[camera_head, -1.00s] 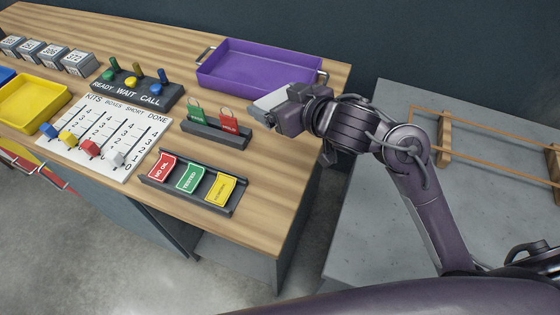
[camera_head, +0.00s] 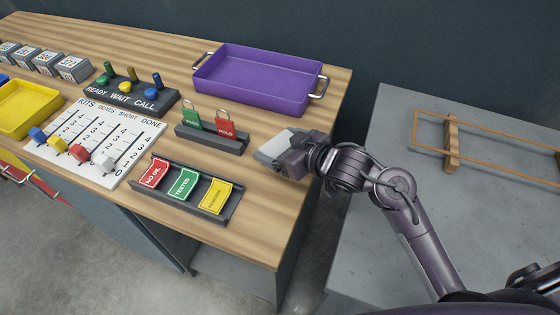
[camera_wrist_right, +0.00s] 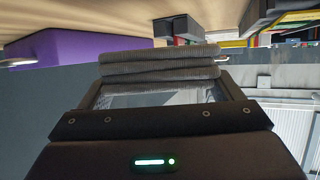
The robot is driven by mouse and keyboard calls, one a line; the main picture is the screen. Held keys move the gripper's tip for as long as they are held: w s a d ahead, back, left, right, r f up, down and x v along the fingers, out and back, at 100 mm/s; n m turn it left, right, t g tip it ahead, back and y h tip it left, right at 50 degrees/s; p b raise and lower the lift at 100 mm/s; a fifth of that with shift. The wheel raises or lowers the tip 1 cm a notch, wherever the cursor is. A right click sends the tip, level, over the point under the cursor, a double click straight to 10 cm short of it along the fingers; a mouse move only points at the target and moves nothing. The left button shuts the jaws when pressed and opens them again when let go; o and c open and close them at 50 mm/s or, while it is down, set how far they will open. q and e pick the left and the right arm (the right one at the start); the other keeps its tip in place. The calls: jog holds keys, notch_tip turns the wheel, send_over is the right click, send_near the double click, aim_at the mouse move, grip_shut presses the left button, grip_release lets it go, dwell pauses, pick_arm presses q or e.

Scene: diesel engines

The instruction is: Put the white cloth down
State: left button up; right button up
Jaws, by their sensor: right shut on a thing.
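The white cloth (camera_head: 276,147) is a small folded pad at the tip of my right gripper (camera_head: 284,154). In the right wrist view the cloth (camera_wrist_right: 160,64) shows as stacked grey-white folds across the fingertips. My right gripper (camera_wrist_right: 160,88) is shut on it. In the head view the cloth is over the right part of the wooden bench (camera_head: 262,205), near the tag stand and the card tray; I cannot tell whether it touches the bench top. My left gripper is not in view.
A purple tray (camera_head: 205,85) stands at the back of the bench. A stand with green and red tags (camera_head: 212,140) and a tray of cards (camera_head: 222,212) lie left of the gripper. Bare wood lies at the bench's front right. A grey table (camera_head: 400,130) with a wooden frame stands at right.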

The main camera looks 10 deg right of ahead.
jog(key=shift+f, duration=2.5)
jog(key=shift+f+b, duration=0.2)
jog(key=shift+b, duration=0.1)
jog(key=o, duration=0.9)
jog(key=shift+r, duration=0.1)
jog(key=shift+r, duration=0.2)
jog(key=v, duration=1.2)
jog(key=shift+f, duration=0.1)
